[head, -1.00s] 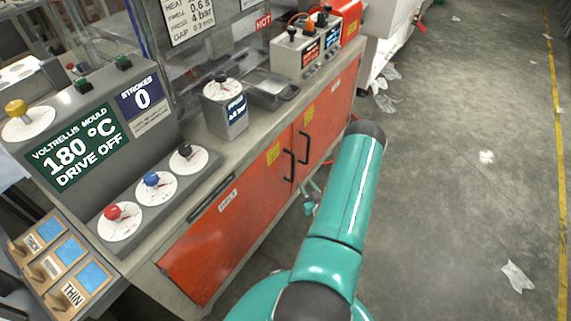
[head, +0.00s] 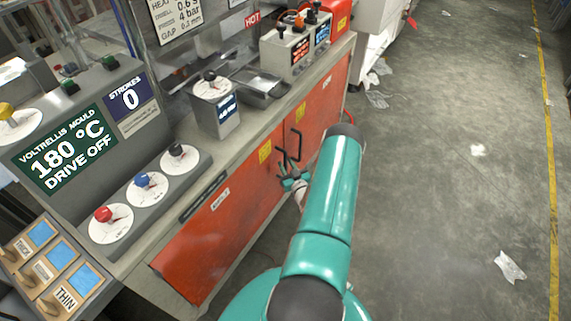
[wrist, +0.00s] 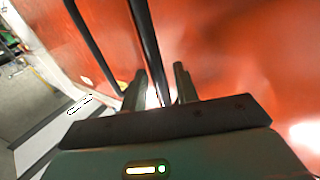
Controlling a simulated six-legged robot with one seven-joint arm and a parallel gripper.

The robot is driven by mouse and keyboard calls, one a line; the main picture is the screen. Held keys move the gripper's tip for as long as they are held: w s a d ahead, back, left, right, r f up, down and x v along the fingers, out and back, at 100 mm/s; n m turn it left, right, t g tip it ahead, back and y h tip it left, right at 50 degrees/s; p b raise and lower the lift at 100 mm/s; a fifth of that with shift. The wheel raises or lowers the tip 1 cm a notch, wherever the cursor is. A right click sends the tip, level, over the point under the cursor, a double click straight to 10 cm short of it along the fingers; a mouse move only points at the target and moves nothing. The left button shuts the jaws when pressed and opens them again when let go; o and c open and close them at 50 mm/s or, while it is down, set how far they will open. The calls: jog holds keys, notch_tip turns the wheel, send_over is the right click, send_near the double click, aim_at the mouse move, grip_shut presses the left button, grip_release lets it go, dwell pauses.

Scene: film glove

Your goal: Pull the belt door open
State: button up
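The orange-red cabinet doors carry two black bar handles close together. The left door (head: 215,235) bears a white label too small to read, so I cannot tell for sure which one is the belt door. The left handle (head: 281,159) is partly behind my gripper (head: 291,178) in the head view; the right handle (head: 296,143) stands just beside it. In the wrist view my gripper (wrist: 162,82) is open, with one black handle bar (wrist: 146,40) running between its fingers. A gap shows on the finger sides. The other bar (wrist: 90,45) lies to the left.
Above the doors is a grey counter with a dial box (head: 215,105) and a metal tray (head: 262,88). The control panel (head: 60,155) is at left. Clear concrete floor (head: 440,200) lies to the right, with scraps of litter.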

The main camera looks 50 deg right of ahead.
jog(key=shift+w+d, duration=0.3)
jog(key=shift+w, duration=0.35)
grip_shut()
jog(key=shift+s, duration=0.2)
